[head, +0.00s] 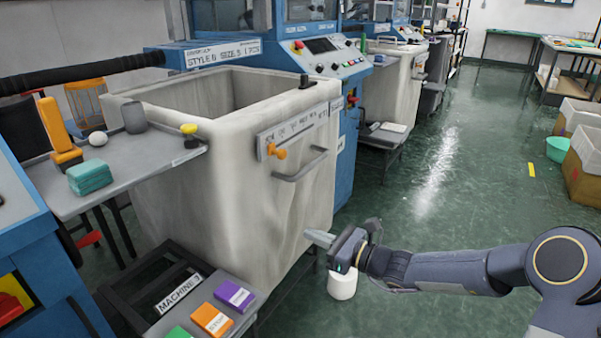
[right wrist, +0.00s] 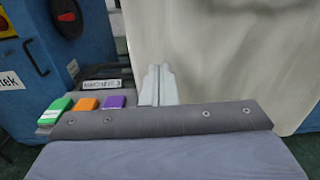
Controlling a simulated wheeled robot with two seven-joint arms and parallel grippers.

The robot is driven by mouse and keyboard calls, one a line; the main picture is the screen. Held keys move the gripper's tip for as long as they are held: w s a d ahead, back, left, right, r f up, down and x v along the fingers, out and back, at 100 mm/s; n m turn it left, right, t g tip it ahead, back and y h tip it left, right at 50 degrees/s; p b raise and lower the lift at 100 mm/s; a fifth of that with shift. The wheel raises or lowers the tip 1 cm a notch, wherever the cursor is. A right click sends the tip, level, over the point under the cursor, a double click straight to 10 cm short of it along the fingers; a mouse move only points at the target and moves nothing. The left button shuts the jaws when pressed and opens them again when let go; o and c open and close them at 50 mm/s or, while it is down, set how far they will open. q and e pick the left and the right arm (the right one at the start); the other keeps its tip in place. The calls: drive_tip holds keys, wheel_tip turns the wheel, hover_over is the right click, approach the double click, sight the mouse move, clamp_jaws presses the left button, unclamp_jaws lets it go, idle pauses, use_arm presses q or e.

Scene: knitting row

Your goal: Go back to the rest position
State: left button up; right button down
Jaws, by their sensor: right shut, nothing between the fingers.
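My right gripper (head: 322,240) reaches in from the right in the head view, in front of the large off-white fabric bin (head: 240,180). Its fingers are shut and hold nothing. In the right wrist view the closed fingers (right wrist: 158,85) point toward the bin's pale side (right wrist: 220,50), with the coloured blocks to their left. I cannot tell whether the fingertips touch the bin. My left gripper is not in view.
A low stand holds a purple block (head: 234,294), an orange block (head: 211,319) and a green block (head: 179,332). A white cylinder (head: 342,284) stands on the floor below my right gripper. A grey side table (head: 130,165) holds small items. The green floor (head: 440,180) behind is open.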

drive_tip(key=s+d+r+n+g+h, duration=0.1)
drive_tip(key=s+d+r+n+g, duration=0.15)
drive_tip(key=s+n, duration=0.55)
drive_tip(key=s+d+r+n+g+h, duration=0.1)
drive_tip(key=s+r+n+g+h, duration=0.3)
drive_tip(key=s, duration=0.6)
drive_tip(key=s+d+f+n+t+h, duration=0.1)
drive_tip(key=s+d+f+n+h, duration=0.2)
drive_tip(key=s+d+n, duration=0.4)
drive_tip(key=s+d+f+n+t+h, duration=0.2)
drive_tip(key=s+d+f+n+h, duration=0.15)
drive_tip(key=s+d, duration=0.45)
wheel_tip(320, 180, up, 30)
drive_tip(key=s+a+p, duration=0.1)
drive_tip(key=a+p, duration=0.1)
drive_tip(key=p, duration=2.8)
drive_tip(key=shift+s+a+f+g, duration=0.15)
drive_tip(key=shift+s+f+g, duration=0.05)
drive_tip(key=shift+s+g, duration=0.2)
